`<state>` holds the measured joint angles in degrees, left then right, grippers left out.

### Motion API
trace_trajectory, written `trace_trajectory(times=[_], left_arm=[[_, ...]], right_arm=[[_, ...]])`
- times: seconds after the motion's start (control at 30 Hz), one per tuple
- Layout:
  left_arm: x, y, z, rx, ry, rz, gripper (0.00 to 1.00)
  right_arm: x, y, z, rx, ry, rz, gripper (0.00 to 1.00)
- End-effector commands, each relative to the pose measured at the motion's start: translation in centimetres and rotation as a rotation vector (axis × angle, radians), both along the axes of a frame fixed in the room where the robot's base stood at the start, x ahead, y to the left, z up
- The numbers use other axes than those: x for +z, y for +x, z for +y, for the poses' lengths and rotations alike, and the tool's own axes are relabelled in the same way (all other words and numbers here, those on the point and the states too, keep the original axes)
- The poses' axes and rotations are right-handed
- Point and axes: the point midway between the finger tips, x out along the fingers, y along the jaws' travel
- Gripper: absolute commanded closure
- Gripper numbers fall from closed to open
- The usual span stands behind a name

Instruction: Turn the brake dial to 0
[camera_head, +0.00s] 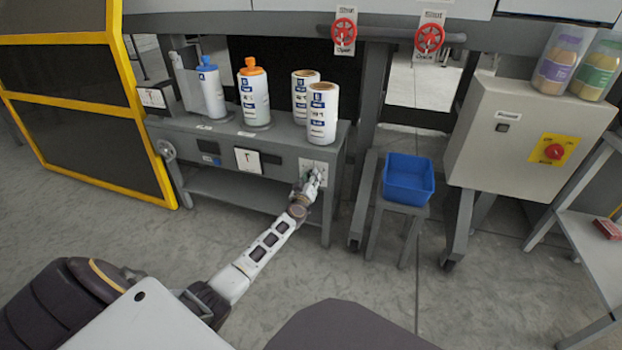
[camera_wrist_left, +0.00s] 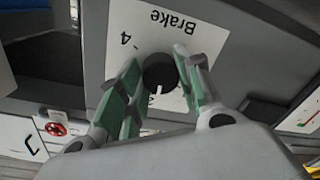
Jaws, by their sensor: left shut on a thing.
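The brake dial (camera_wrist_left: 159,72) is a round black knob on a white plate (camera_wrist_left: 140,22) marked "Brake", which appears upside down in the left wrist view. A white mark on the knob points toward the bottom of that view. A "4" shows on the plate to the knob's left; other markings are hidden by the fingers. My left gripper (camera_wrist_left: 156,82) has its green-padded fingers on either side of the knob, shut on it. In the head view, my left gripper (camera_head: 313,181) is at the right end of the grey bench's front. My right gripper is not in view.
The grey bench (camera_head: 225,143) carries two bottles and two white rolls (camera_head: 322,113). A blue bin (camera_head: 408,179) stands on a small stand to the right. A grey cabinet (camera_head: 490,150) with a red switch is farther right. Open floor lies in front.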

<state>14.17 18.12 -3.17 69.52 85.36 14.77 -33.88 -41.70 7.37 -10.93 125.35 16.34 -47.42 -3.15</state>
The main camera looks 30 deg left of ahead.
Motion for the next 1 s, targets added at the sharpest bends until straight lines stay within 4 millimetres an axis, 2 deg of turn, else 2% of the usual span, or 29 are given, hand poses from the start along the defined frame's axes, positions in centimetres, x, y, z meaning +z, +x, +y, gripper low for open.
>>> trace_trajectory(times=[0.53, 1.0], left_arm=[[0.1, 0.0, 0.0, 0.001, -0.337, -0.080, 0.89], [0.0, 0.0, 0.0, 0.001, -0.678, -0.162, 0.89]], right_arm=[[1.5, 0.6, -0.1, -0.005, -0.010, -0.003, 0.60], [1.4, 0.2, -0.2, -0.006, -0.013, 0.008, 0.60]])
